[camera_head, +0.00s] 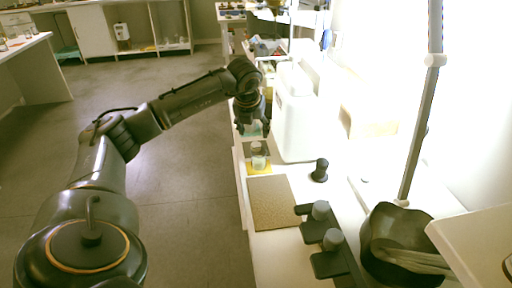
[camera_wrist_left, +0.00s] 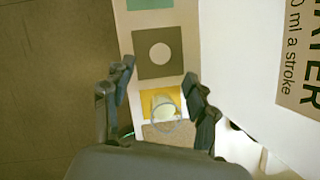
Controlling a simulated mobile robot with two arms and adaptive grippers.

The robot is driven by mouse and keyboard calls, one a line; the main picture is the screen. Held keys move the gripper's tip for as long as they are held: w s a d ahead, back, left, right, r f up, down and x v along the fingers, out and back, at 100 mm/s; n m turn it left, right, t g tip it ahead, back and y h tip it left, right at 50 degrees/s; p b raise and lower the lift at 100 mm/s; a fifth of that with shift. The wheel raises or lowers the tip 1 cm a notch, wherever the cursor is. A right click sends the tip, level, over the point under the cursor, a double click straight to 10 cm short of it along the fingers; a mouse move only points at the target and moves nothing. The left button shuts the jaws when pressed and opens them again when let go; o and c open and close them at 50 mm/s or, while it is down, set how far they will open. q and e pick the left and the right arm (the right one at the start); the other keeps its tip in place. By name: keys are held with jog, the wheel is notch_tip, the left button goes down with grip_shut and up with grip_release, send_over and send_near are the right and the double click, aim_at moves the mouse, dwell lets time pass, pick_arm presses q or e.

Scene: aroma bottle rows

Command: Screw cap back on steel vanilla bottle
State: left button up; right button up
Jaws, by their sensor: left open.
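My left gripper (camera_head: 252,128) is open above the row of coloured squares. In the left wrist view its two fingers (camera_wrist_left: 157,82) stand apart with nothing held. A small clear vessel with a pale round top (camera_wrist_left: 164,108) stands on a yellow square (camera_wrist_left: 149,98), seen between and below the fingers. The same vessel (camera_head: 258,160) shows just in front of the gripper in the head view. A pale disc (camera_wrist_left: 160,51) lies or is printed on a dark brown square (camera_wrist_left: 142,66). I cannot tell which thing is the steel vanilla bottle or its cap. My right gripper is not in view.
A tan mat (camera_head: 272,203) lies nearer on the white bench. Dark stands with grey cylinders (camera_head: 333,240), a black knob-shaped piece (camera_head: 320,171) and a dark bin (camera_head: 385,225) are to the right. A large white container (camera_head: 298,125) stands close beside the gripper. Open floor lies left.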

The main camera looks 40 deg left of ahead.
aim_at(256, 144)
pick_arm(q)
jog(key=shift+x, duration=1.1)
jog(key=x, duration=0.5)
jog(key=shift+f, duration=0.1)
jog(key=c, duration=0.8)
